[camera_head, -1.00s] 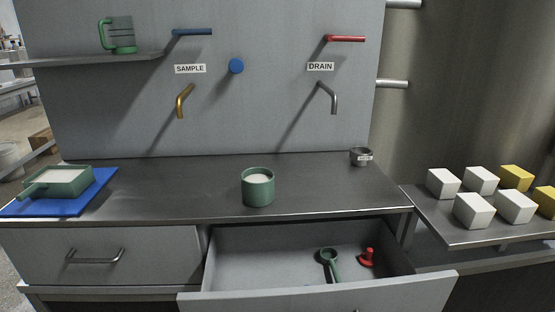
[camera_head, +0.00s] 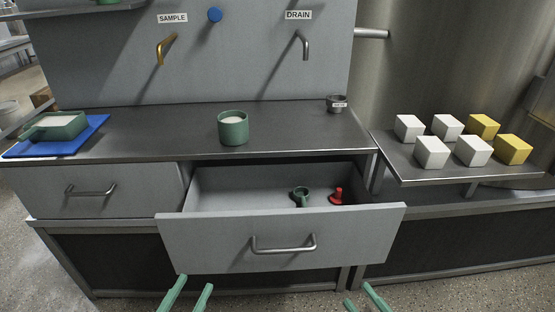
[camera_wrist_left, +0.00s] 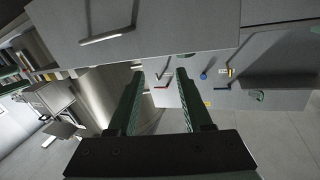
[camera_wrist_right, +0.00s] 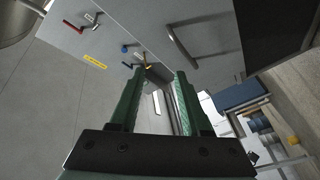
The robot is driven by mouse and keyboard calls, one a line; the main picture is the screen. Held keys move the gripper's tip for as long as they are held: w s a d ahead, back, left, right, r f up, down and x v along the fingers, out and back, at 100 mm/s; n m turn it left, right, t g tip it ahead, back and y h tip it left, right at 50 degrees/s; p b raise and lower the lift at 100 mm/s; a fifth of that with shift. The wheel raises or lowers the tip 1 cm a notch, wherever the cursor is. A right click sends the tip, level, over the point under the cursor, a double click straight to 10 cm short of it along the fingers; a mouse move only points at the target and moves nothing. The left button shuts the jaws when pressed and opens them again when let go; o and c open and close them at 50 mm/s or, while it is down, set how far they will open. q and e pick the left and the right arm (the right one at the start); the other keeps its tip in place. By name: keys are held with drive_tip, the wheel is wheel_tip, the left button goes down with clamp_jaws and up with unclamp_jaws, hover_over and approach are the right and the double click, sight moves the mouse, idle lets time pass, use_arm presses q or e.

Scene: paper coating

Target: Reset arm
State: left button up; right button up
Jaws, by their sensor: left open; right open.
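My left gripper (camera_head: 187,295) shows at the bottom of the head view, its two green fingers apart and empty. My right gripper (camera_head: 362,301) is also at the bottom, further right, with its fingers apart and empty. Both are in front of the open drawer (camera_head: 281,240) and touch nothing that I can see. In the left wrist view the left fingers (camera_wrist_left: 160,100) are spread with nothing between them. In the right wrist view the right fingers (camera_wrist_right: 160,100) are likewise spread and empty.
The drawer holds a green scoop (camera_head: 300,195) and a red object (camera_head: 339,197). On the counter stand a green cup (camera_head: 233,128), a small grey cup (camera_head: 336,104) and a green pan (camera_head: 56,126) on a blue mat (camera_head: 92,127). White and yellow blocks (camera_head: 432,152) sit on the right shelf.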

wheel_tip(320, 180, up, 4)
drive_tip(key=w+a+m+h, duration=0.1)
drive_tip(key=a+m+h, duration=0.25)
drive_tip(key=m, duration=0.65)
use_arm(q)
drive_tip(key=s+a+f+n+g+y+p, duration=0.2)
drive_tip(key=s+g+p, duration=0.6)
drive_tip(key=p, duration=1.4)
drive_tip(key=shift+s+a+f+n+y, duration=0.15)
drive_tip(key=shift+s+n+y, duration=0.25)
drive_tip(key=shift+s, duration=0.3)
use_arm(e)
drive_tip(key=s+d+f+m+g+h, duration=0.2)
drive_tip(key=s+d+g+h, duration=0.1)
drive_tip(key=s+g, duration=0.5)
drive_tip(key=shift+s+d+f+m, duration=0.2)
drive_tip(key=shift+s+f+m, duration=0.2)
drive_tip(key=shift+s, duration=0.15)
